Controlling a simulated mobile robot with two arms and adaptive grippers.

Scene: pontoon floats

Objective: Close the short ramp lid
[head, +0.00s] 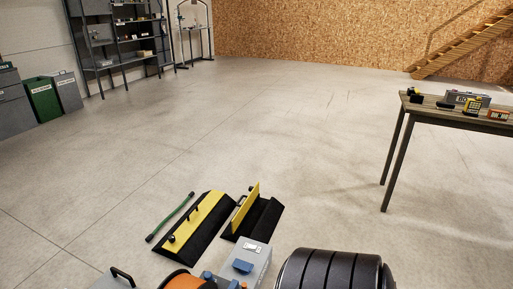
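Two black cable ramps lie side by side on the concrete floor in the head view. The right one, the short ramp (264,222), looks the shorter of the two. Its yellow lid (246,206) stands steeply upright, open, with a dark handle on its left face. The channel beside the lid is partly exposed. The left, longer ramp (206,235) has its yellow lid (195,221) lying flat, with dark handles on it. Neither of my grippers shows in this view.
A green rod (171,216) lies left of the ramps. A grey case (247,264), an orange reel (187,281) and a black ribbed cylinder (333,271) are close in front. A table (440,110) stands right. The floor beyond the ramps is clear.

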